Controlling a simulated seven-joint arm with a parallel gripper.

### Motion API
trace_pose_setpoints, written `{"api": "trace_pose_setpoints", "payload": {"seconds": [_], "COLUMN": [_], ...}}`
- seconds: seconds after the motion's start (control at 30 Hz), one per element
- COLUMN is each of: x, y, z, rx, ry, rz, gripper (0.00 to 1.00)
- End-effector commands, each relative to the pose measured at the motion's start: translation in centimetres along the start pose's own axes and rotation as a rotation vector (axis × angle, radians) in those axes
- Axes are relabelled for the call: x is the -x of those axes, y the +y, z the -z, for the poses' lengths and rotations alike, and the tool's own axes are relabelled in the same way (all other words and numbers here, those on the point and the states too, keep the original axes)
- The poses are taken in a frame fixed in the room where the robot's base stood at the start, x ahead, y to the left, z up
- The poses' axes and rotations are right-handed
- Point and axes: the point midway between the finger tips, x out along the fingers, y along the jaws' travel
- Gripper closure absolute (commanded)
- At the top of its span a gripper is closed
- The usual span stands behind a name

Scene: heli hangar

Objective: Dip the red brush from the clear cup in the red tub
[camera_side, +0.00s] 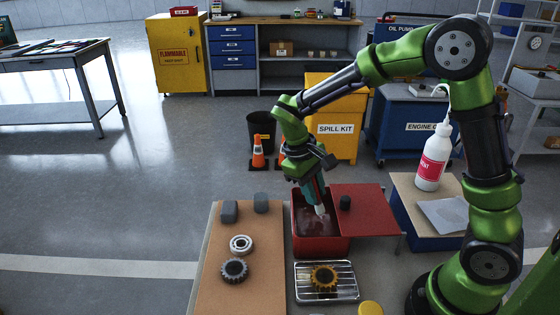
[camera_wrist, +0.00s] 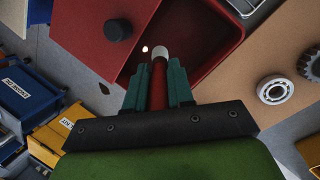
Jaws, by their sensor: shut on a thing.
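My gripper (camera_side: 314,190) is shut on the red brush, teal fingers on both sides of its handle. In the wrist view the red handle (camera_wrist: 158,85) runs between the fingers (camera_wrist: 158,88) to a pale tip (camera_wrist: 160,53). In the side view the pale tip (camera_side: 321,210) points down over the opening of the red tub (camera_side: 321,248). I cannot tell whether it touches the dark contents. The tub also shows in the wrist view (camera_wrist: 215,75). I cannot make out a clear cup in either view.
A red lid (camera_side: 368,218) with a black knob (camera_side: 345,202) adjoins the tub's right. A metal tray (camera_side: 303,292) with a brown gear (camera_side: 325,276) sits in front. A tan board (camera_side: 228,290) at left bears a bearing (camera_side: 241,244) and a dark gear (camera_side: 234,270). A white bottle (camera_side: 433,160) stands right.

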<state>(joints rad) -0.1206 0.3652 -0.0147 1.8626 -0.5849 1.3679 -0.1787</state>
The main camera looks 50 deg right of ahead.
Motion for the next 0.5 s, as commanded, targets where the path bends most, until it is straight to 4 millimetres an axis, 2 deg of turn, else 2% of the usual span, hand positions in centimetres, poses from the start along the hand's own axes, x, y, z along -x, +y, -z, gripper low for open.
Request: {"api": "trace_pose_setpoints", "payload": {"seconds": [0.5], "x": [4.0], "y": [0.9], "z": [-0.8], "rx": [0.001], "ry": [0.003], "rz": [-0.001], "gripper": [1.00]}}
